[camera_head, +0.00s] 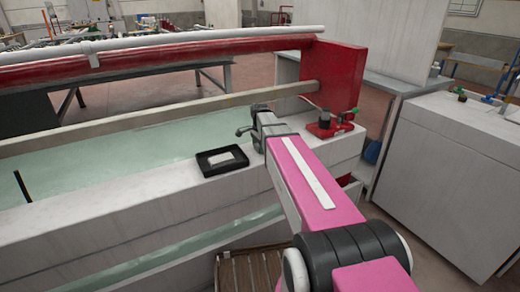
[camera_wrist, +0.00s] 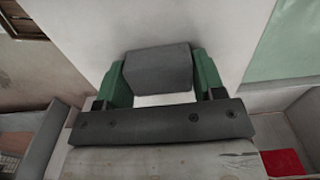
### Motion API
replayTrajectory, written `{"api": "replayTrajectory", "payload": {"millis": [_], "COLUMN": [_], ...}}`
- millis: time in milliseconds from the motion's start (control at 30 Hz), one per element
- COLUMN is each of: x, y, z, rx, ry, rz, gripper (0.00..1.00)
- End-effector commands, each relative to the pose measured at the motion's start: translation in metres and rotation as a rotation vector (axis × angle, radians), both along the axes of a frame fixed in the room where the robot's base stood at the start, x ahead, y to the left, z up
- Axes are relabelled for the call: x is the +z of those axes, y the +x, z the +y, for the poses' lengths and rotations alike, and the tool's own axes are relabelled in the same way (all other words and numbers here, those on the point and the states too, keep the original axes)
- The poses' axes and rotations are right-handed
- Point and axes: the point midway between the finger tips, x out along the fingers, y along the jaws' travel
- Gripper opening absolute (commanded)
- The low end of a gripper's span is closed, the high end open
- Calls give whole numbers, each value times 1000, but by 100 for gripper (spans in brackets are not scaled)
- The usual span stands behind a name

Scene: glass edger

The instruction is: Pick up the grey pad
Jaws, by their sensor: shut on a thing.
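The grey pad (camera_wrist: 158,68) is a dark grey block in the wrist view. It sits between the two green fingers of my gripper (camera_wrist: 160,80), which are shut on its sides. In the head view my gripper (camera_head: 257,121) is above the pale machine ledge, at the far end of my pink arm. The pad cannot be made out clearly there. In the wrist view a pale surface shows below the pad, and I cannot tell how large the gap is.
A black tray (camera_head: 202,167) with a pale flat piece inside lies on the ledge, left of my gripper. A red fixture with a dark knob (camera_head: 325,120) stands to the right. Greenish glass (camera_head: 150,142) lies behind the ledge. A white cabinet (camera_head: 450,150) stands at the right.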

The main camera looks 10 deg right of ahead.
Motion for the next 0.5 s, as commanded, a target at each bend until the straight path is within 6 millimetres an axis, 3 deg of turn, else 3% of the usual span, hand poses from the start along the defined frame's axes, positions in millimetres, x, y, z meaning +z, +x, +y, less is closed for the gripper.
{"api": "replayTrajectory", "payload": {"millis": [267, 500], "x": [3, 22], "y": [0, 0], "z": [0, 0], "rx": [0, 0], "ry": [0, 0], "rz": [0, -1], "gripper": [41, 41]}}
